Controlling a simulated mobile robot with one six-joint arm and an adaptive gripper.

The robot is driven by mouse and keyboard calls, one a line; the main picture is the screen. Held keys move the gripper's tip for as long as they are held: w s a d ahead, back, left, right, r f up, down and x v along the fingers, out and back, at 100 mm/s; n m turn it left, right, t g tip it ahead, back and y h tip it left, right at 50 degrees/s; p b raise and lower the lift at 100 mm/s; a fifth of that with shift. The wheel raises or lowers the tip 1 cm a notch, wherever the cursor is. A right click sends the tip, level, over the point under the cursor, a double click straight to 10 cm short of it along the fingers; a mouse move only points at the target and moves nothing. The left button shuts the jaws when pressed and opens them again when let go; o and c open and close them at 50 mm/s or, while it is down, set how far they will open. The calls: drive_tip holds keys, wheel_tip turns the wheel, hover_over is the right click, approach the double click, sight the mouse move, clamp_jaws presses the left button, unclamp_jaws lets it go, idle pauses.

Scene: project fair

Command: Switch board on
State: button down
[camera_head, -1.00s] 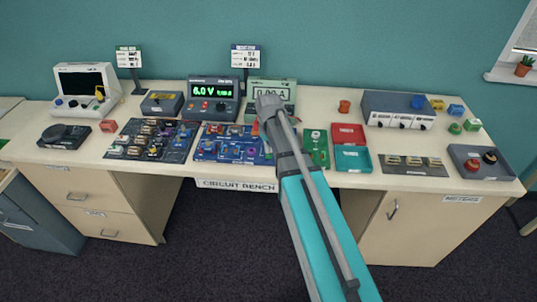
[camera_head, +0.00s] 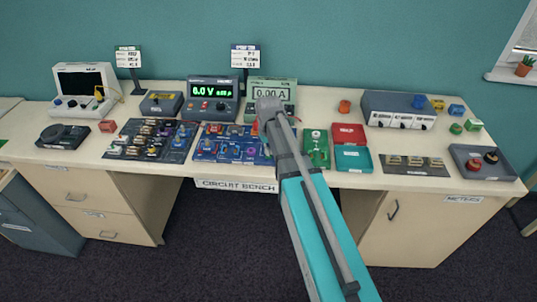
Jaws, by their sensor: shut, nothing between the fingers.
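Two component boards lie on the circuit bench. The blue board (camera_head: 222,151) is at the middle, with several coloured parts on it. A darker board (camera_head: 128,154) is to its left. A small green board (camera_head: 316,149) lies right of my arm. My gripper (camera_head: 267,106) is at the far end of my arm, over the right end of the blue board and in front of the green meter. It appears small and dark, and its fingertips are hard to make out. I see nothing held. My arm hides part of the blue board's right edge, and I cannot pick out the switch.
Red (camera_head: 348,133) and teal (camera_head: 354,158) trays lie right of my arm. A grey box (camera_head: 398,108) stands at the back right. An oscilloscope (camera_head: 86,90) stands at the left.

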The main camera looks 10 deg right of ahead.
drive_tip(key=shift+f+b, duration=0.6)
idle(0.6)
drive_tip(key=shift+r, duration=0.15)
drive_tip(key=shift+r+p, duration=3.4)
drive_tip(key=shift+p, duration=0.15)
drive_tip(key=s+m, duration=0.2)
drive_tip(key=s, duration=1.4)
